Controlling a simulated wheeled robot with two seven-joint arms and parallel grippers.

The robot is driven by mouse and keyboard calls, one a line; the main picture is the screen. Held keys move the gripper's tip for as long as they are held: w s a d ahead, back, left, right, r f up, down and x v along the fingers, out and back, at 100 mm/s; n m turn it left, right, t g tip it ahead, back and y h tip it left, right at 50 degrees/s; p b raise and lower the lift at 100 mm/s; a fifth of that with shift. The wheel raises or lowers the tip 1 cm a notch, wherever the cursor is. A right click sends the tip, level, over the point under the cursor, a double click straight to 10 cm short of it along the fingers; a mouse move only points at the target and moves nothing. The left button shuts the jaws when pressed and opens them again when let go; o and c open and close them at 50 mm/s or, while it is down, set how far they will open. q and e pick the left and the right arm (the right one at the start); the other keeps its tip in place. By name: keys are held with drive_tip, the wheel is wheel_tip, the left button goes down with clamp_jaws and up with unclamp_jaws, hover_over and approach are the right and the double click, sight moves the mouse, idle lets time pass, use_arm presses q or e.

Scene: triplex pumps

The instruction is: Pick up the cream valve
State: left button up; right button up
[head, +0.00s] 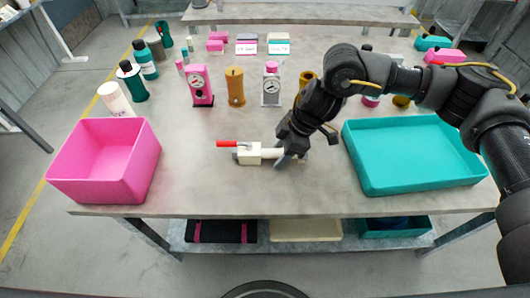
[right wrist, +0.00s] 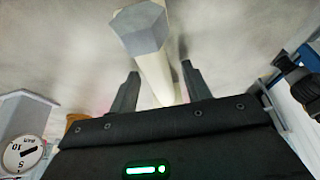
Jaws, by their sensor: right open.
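The cream valve (head: 251,153) lies on the grey table, front of centre, with a red lever (head: 228,143) pointing left. My right gripper (head: 292,158) is low over its right end, jaws open. In the right wrist view the valve's cream pipe (right wrist: 152,62), with a grey hexagonal end (right wrist: 140,28), runs between the two open fingers (right wrist: 160,70). Gaps show on both sides of the pipe. Whether a finger touches it cannot be told. My left gripper is not in view.
A pink bin (head: 105,160) stands at the left and a teal tray (head: 415,155) at the right. Behind stand a pink pump (head: 200,85), an ochre one (head: 235,86), a grey gauge unit (head: 271,86) and several bottles. The table in front of the valve is clear.

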sight(281, 150)
clamp_jaws()
idle(0.3)
wheel_tip(281, 150, up, 11)
drive_tip(key=shift+f, duration=0.2)
idle(0.4)
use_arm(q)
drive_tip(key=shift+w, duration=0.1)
use_arm(e)
drive_tip(key=shift+f, duration=0.2)
drive_tip(key=shift+f+b, duration=0.6)
drive_tip(key=shift+f, duration=0.75)
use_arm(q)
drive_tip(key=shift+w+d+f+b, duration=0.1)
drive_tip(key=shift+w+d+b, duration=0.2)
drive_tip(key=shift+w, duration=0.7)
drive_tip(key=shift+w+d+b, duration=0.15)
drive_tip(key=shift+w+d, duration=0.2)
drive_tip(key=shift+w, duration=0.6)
use_arm(e)
drive_tip(key=shift+f, duration=0.4)
